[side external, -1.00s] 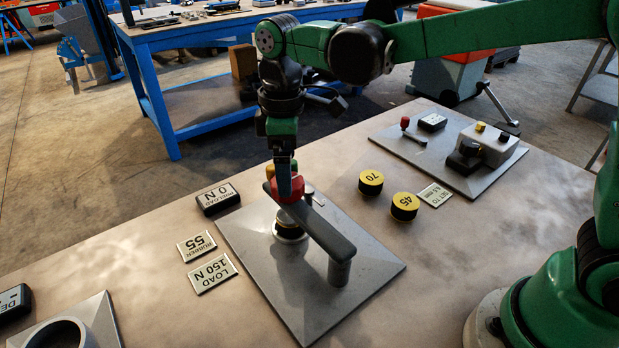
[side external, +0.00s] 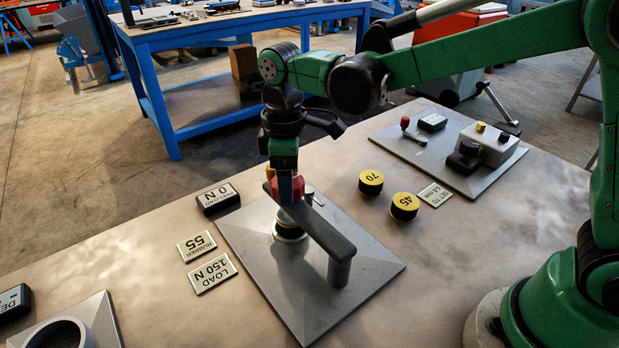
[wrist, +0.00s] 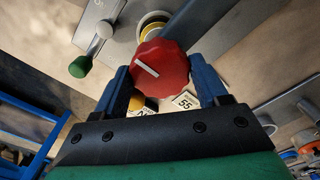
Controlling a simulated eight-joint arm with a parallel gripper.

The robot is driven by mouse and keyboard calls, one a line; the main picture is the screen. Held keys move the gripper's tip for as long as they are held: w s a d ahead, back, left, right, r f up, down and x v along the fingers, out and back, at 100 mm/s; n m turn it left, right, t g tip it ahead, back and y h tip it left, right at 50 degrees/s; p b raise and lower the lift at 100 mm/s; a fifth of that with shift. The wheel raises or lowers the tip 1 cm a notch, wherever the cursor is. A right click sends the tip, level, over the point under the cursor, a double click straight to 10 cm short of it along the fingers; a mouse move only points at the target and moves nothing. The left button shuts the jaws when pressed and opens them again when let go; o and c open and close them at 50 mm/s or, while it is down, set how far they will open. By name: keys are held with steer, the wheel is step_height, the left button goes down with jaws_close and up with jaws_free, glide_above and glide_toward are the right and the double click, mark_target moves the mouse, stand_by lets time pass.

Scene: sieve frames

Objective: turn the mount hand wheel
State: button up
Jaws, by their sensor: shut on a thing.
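The red mount hand wheel (wrist: 160,68), scalloped with a white line on its face, shows between my blue fingers in the wrist view. My gripper (wrist: 159,76) points down from above and is shut on the wheel's rim, one finger on each side. The wheel sits above a round yellow-and-black piece (wrist: 153,28) on a grey base plate (side external: 375,268). The preload display (side external: 218,198) reads 0 N. My fingers partly hide the wheel in the side view.
Plates reading RUBBER 55 (side external: 197,246) and LOAD 150 N (side external: 212,274) lie left of the base. Yellow discs 70 (side external: 371,182) and 45 (side external: 404,206) stand to the right. A green-knobbed lever (wrist: 80,66) is close beside the wheel.

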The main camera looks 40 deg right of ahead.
steer(key=m, duration=0.4)
steer(key=shift+m, duration=0.4)
steer(key=m, duration=0.5)
steer(key=shift+m, duration=0.3)
steer(key=m, duration=1)
steer(key=shift+a, duration=0.1)
steer(key=o, duration=1.3)
steer(key=shift+c, duration=0.2)
steer(key=shift+r, duration=0.1)
